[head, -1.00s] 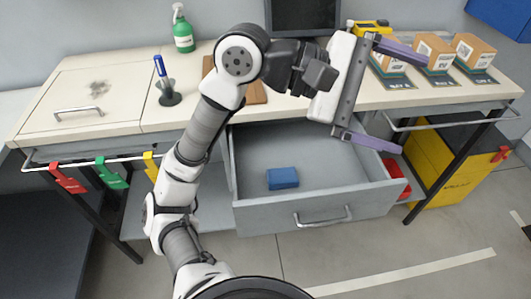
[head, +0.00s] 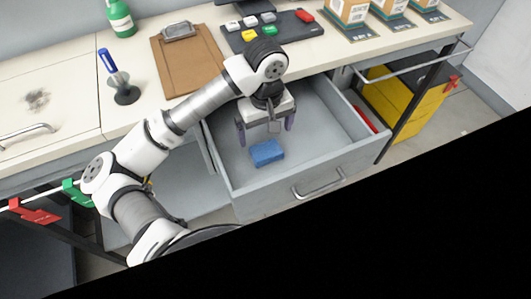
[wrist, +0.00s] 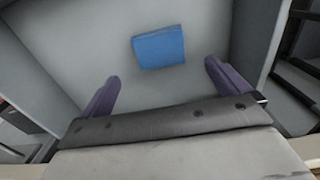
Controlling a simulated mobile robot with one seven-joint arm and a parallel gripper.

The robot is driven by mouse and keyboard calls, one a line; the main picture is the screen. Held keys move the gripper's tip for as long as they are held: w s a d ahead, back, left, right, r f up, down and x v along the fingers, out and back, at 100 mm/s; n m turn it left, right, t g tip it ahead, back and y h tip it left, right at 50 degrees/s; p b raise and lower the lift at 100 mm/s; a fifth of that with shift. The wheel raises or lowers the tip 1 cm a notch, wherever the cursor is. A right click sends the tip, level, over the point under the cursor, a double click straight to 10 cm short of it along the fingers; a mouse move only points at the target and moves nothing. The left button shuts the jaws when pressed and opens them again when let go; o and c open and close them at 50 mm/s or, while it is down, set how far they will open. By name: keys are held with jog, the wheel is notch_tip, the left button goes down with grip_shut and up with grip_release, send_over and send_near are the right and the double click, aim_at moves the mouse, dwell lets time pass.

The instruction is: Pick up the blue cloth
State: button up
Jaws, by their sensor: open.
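The blue cloth (head: 266,153) is a small folded block lying on the floor of the open grey drawer (head: 300,185), near its front left. My gripper (head: 266,138) points down over the drawer, just behind the cloth in the head view. Its two purple fingers are spread and nothing is between them. In the wrist view the cloth (wrist: 158,47) lies beyond the fingertips of my gripper (wrist: 160,80), roughly centred between them and apart from both. The exact height of the fingers above the drawer floor is hard to tell.
The drawer walls stand around the cloth, with a handle (head: 319,184) at the front. The bench top above holds a clipboard (head: 188,62), a pen in a stand (head: 126,93), a green bottle (head: 120,18) and several boxes. The drawer floor is otherwise clear.

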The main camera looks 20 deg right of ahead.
notch_tip(320, 180, down, 7)
jog(key=shift+f+b, duration=0.1)
jog(key=shift+b, duration=0.95)
jog(key=c, duration=1)
jog(key=shift+c, duration=0.2)
